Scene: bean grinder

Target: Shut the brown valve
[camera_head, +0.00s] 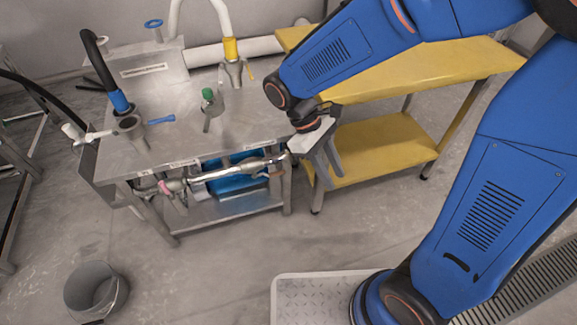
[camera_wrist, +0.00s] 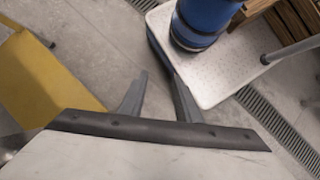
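A silver pipe (camera_head: 225,174) runs along the front of the metal table. A small brownish handle (camera_head: 274,174) shows near its right end; I take it for the brown valve, but it is too small to tell how it is turned. A pink handle (camera_head: 164,188) is at the pipe's left part. My gripper (camera_head: 331,178) is to the right of the brownish handle, apart from it, pointing down in front of the yellow table. In the wrist view my gripper (camera_wrist: 159,76) is open and empty, its two fingers apart over the floor. No valve shows there.
The metal table (camera_head: 180,135) carries a green-topped valve (camera_head: 208,96), a blue handle (camera_head: 161,120) and hoses. The yellow two-tier table (camera_head: 430,75) stands to the right. A bucket (camera_head: 95,290) stands at front left. The floor before the metal table is clear.

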